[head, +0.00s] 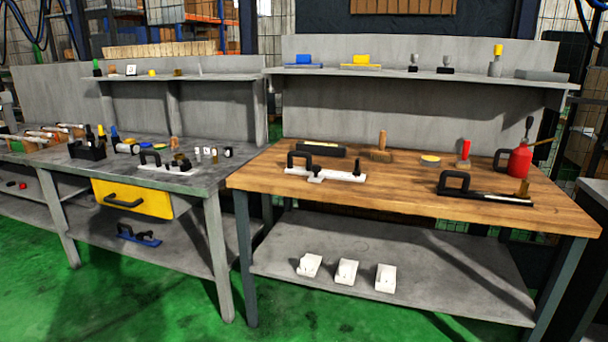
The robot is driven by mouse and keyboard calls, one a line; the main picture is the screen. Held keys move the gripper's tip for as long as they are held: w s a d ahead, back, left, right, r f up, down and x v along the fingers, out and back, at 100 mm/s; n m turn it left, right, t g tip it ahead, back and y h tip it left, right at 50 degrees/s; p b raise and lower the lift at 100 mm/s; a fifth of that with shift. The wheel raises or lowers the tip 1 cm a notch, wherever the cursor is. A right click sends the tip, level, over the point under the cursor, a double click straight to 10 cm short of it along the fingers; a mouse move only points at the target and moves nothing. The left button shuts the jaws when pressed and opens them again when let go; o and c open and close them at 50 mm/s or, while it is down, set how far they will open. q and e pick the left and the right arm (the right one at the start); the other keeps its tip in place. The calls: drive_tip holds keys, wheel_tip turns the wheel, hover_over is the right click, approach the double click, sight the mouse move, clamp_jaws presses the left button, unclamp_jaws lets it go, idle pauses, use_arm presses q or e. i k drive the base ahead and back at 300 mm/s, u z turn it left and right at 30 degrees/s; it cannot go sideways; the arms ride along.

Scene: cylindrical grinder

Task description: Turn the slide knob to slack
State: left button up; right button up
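Neither of my grippers shows in the head view. I cannot tell a slide knob for certain. A white bar tool (345,176) with a black loop handle lies at the left of the wooden benchtop. Another light-based tool (168,169) with black fittings lies on the grey bench to the left. Any marking for slack is too small to see.
The wooden bench (400,209) also holds a red oil can (520,161), a brush (381,152) and a round tin (430,161). A yellow drawer (133,199) is under the grey bench. White blocks (346,271) lie on the lower shelf. Green floor (180,315) is open in front.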

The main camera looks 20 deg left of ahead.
sight(315, 168)
drive_tip(key=u, duration=0.7)
drive_tip(key=i, duration=0.65)
drive_tip(key=u, duration=0.65)
drive_tip(key=i, duration=1)
drive_tip(key=z, duration=0.4)
